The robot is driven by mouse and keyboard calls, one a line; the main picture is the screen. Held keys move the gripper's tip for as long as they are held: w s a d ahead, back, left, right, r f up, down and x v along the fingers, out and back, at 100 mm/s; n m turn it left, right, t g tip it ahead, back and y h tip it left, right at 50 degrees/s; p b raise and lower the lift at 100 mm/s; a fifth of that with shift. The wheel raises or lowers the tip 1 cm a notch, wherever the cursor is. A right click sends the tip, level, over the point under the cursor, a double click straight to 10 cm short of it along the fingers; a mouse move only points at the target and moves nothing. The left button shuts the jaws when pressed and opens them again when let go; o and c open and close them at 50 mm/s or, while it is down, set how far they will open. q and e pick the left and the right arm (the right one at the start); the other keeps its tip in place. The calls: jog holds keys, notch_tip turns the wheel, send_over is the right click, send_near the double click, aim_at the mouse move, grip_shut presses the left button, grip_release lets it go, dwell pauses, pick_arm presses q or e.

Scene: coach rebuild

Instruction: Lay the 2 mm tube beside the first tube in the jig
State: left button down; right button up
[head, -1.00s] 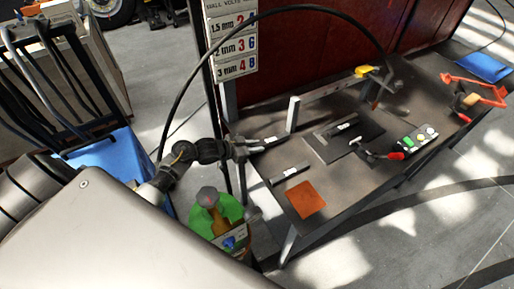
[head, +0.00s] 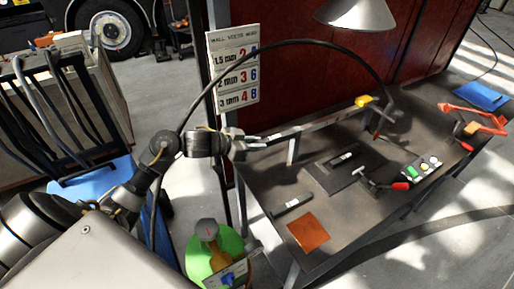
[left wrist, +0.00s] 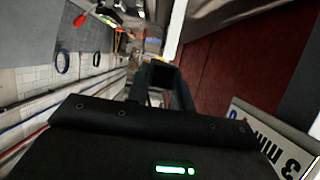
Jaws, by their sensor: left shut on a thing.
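My left gripper (head: 250,146) is shut near the back left edge of the bench, raised above it. What it grips is small and hard to make out; it looks like a dark tube. The jig (head: 336,178) is a dark plate in the middle of the bench, to the right of the gripper. A dark tube with a white label (head: 343,159) lies in it. Another labelled dark tube (head: 292,205) lies at the front left of the bench. In the left wrist view the dark fingers (left wrist: 160,82) are close together. My right gripper is not in view.
An orange square (head: 309,233) lies at the bench's front left. A red-handled clamp (head: 398,186) and a button box (head: 424,168) stand right of the jig. A wall chart (head: 235,70) and lamp (head: 356,14) are above.

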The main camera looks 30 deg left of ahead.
pick_arm(q)
jog(key=shift+r, duration=0.1)
jog(key=s+d+f+m+g+h+b, duration=0.1)
jog(key=s+d+m+g+h+b, duration=0.2)
jog(key=s+d, duration=0.5)
jog(key=s+m+b, duration=0.1)
jog(key=s+b, duration=0.1)
jog(key=s, duration=0.1)
jog(key=shift+s+d+f+g+h+b, duration=0.15)
jog(key=shift+s+f+g+h+b, duration=0.05)
jog(key=shift+s+g+h+b, duration=0.1)
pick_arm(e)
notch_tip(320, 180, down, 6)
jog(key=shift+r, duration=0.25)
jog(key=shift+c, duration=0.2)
